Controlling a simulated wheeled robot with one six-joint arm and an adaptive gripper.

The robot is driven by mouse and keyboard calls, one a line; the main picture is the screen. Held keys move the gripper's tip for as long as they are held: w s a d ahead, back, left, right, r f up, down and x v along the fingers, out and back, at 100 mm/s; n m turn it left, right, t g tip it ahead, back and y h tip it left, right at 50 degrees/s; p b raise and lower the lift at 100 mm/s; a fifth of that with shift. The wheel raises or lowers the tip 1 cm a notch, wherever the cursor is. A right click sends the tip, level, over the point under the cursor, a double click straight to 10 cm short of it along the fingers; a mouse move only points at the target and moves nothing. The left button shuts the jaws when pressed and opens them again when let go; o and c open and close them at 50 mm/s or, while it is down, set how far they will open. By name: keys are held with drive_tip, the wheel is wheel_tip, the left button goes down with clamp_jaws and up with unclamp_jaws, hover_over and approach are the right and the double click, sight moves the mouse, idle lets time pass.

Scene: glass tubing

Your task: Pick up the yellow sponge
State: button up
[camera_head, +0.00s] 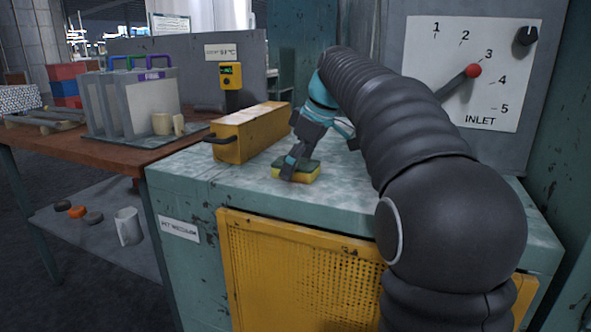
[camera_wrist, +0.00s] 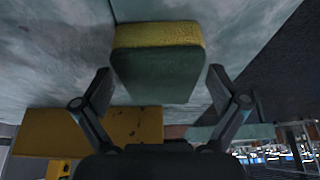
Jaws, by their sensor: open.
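The yellow sponge (camera_head: 296,172) has a dark green top layer and lies on the teal cabinet top (camera_head: 228,182). In the wrist view the sponge (camera_wrist: 158,65) shows its green face and a yellow side, in line with the gap between my fingers. My gripper (camera_head: 296,166) points down at the sponge, with a finger in front of part of it in the head view. In the wrist view my gripper (camera_wrist: 160,82) is open, with one finger on each side of the sponge and visible gaps. Neither finger appears to press on it.
A yellow box (camera_head: 248,134) with a dark handle stands left of the sponge. An inlet dial panel (camera_head: 472,75) with a red-knobbed lever rises at the back right. A brown table (camera_head: 100,152) with a grey rack stands at left. The cabinet top before the sponge is clear.

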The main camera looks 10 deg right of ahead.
sight(299, 162)
drive_tip(key=c, duration=0.8)
drive_tip(key=shift+r, duration=0.6)
drive_tip(key=r, duration=0.1)
drive_tip(key=r+p, duration=0.1)
drive_tip(key=r, duration=0.2)
drive_tip(key=shift+s+d, duration=0.1)
drive_tip(key=shift+d, duration=0.25)
drive_tip(key=s+d+r+p, duration=0.1)
drive_tip(key=s+d+r, duration=0.3)
drive_tip(key=d, duration=0.5)
drive_tip(key=v, duration=0.2)
drive_tip(key=shift+s+r, duration=0.15)
drive_tip(key=shift+r, duration=0.1)
drive_tip(key=shift+d, duration=0.1)
drive_tip(key=c, duration=0.3)
